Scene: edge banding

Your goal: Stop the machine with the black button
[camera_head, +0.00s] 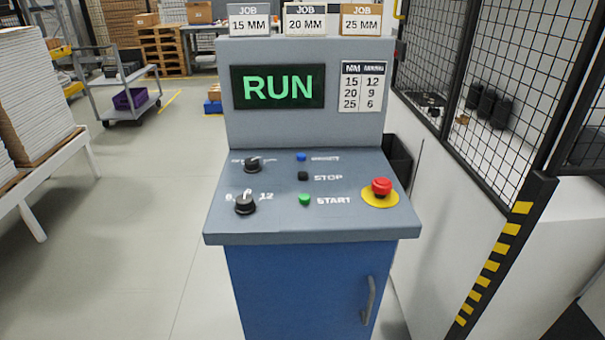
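The black button (303,176) is on the sloped grey top of the control console (230,225), with the word STOP printed to its right. A blue button (301,157) sits just above it and a green START button (305,200) just below it. The display (278,87) on the upright panel reads RUN in green. A red mushroom button (381,187) on a yellow disc is at the right of the console top. Two black rotary knobs, an upper one (254,164) and a lower one (245,204), are at the left. Neither of my grippers is in view.
A table of numbers (363,86) and three JOB cards, including the 20 MM card (305,20), are on the upright panel. A black mesh fence (475,110) stands at the right. A white sheet stack (35,95) and a grey cart (120,85) are at the left. Floor left of the console is clear.

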